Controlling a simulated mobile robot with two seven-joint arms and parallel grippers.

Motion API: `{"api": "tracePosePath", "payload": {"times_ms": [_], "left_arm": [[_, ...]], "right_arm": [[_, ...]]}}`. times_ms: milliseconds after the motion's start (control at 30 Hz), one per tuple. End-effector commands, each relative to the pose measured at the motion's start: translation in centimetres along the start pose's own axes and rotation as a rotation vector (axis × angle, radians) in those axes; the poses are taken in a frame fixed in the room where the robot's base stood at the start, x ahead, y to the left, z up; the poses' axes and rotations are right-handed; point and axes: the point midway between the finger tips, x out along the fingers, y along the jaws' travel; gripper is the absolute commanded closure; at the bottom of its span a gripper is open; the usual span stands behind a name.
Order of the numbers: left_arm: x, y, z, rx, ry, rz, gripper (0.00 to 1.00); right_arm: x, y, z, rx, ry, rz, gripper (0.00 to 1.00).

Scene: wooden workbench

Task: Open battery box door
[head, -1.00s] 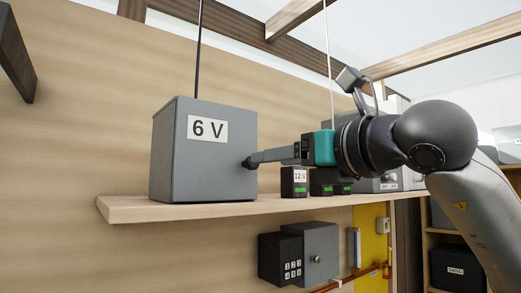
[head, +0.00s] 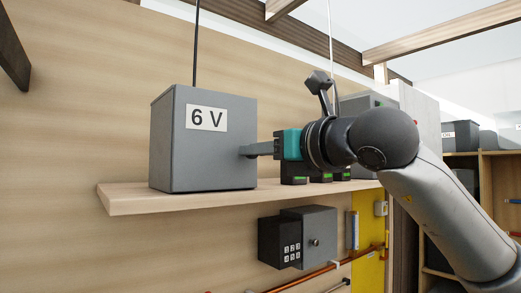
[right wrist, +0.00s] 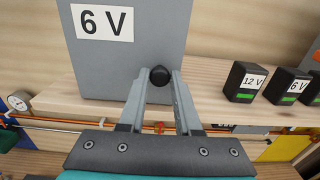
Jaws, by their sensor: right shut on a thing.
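The grey battery box (head: 180,150) with a "6 V" label stands on the wooden shelf in the head view; its door looks closed. The box also shows in the right wrist view (right wrist: 150,55). My right gripper (head: 250,151) reaches the lower right part of the box front from the right. In the right wrist view its fingers (right wrist: 160,82) are shut on the round black knob (right wrist: 160,76) near the lower edge of the box. The knob is hidden by the fingers in the head view. My left gripper is not in view.
The wooden shelf (head: 125,200) carries several black batteries to the right of the box, one marked "12 V" (right wrist: 244,82). Below hang a grey box with a keypad (head: 310,238) and orange pipes (head: 320,272). The shelf's left end is free.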

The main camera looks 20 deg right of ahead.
Motion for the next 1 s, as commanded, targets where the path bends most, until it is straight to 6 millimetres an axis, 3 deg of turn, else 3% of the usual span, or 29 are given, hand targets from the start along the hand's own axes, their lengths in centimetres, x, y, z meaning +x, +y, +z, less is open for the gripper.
{"api": "tracePosePath", "payload": {"times_ms": [33, 233, 1000], "left_arm": [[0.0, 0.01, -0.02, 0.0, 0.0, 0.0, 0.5], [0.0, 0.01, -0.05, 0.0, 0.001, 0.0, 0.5], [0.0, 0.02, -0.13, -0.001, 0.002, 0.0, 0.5]], "right_arm": [[-0.01, 0.0, 0.02, 0.0, 0.0, 0.0, 0.79], [-0.02, 0.0, 0.03, 0.0, -0.001, 0.0, 1.0], [-0.04, 0.0, 0.07, 0.0, -0.002, 0.0, 1.0]]}}
